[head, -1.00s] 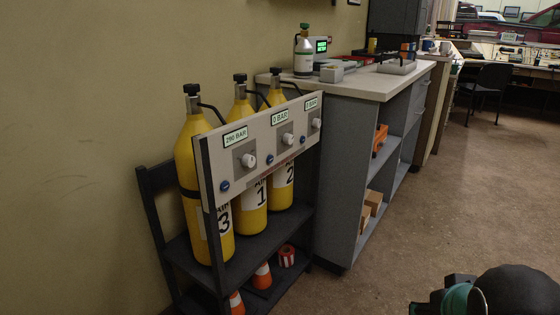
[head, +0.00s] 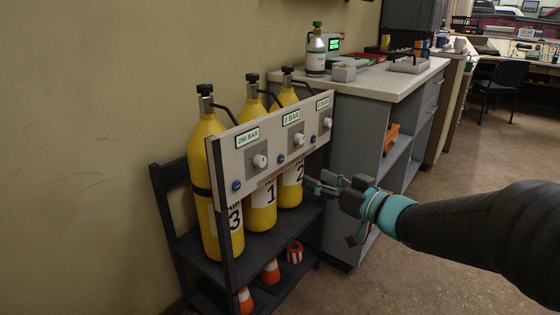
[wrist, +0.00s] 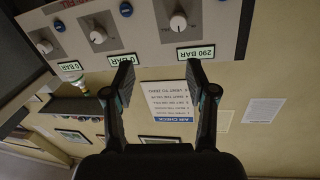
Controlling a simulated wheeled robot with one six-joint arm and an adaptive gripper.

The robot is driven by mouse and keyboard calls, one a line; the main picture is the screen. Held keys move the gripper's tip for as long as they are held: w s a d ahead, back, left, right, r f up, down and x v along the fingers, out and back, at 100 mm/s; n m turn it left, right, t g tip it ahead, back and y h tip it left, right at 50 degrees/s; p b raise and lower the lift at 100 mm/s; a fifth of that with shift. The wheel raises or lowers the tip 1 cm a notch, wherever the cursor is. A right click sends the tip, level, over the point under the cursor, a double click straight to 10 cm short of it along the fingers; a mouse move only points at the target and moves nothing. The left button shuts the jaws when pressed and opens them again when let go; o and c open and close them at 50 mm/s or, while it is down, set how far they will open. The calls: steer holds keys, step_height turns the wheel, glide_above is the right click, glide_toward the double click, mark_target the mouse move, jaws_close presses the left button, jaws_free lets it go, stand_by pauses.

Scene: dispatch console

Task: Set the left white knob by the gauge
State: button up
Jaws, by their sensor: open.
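The left white knob (head: 260,161) sits on the pale panel (head: 218,160) of the cylinder rack, below a gauge (head: 247,138) reading 290 BAR. The wrist view is upside down and shows this knob (wrist: 178,22) with its gauge (wrist: 195,52). The middle knob (head: 298,138) and right knob (head: 327,122) have gauges reading 0 BAR. My gripper (head: 312,184) is open and empty, in front of the rack, right of and lower than the left knob, apart from it. In the wrist view my fingers (wrist: 158,72) stand apart with nothing between them.
Several yellow cylinders (head: 207,150) stand behind the panel, with cones (head: 270,271) on the shelf below. A grey counter (head: 355,86) stands close on the right. An AIR CHECK sign (wrist: 170,103) hangs on the wall. The floor at lower right is open.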

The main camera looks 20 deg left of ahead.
mark_target(263, 163)
steer(key=shift+n+g+y, duration=0.4)
steer(key=shift+g+y, duration=0.2)
steer(key=shift+g, duration=0.2)
steer(key=x, duration=0.4)
steer(key=s+x, duration=0.1)
steer(key=x, duration=0.9)
steer(key=shift+s+a+f, duration=0.15)
steer(key=shift+a+f, duration=0.05)
steer(key=shift+a, duration=0.4)
jaws_close()
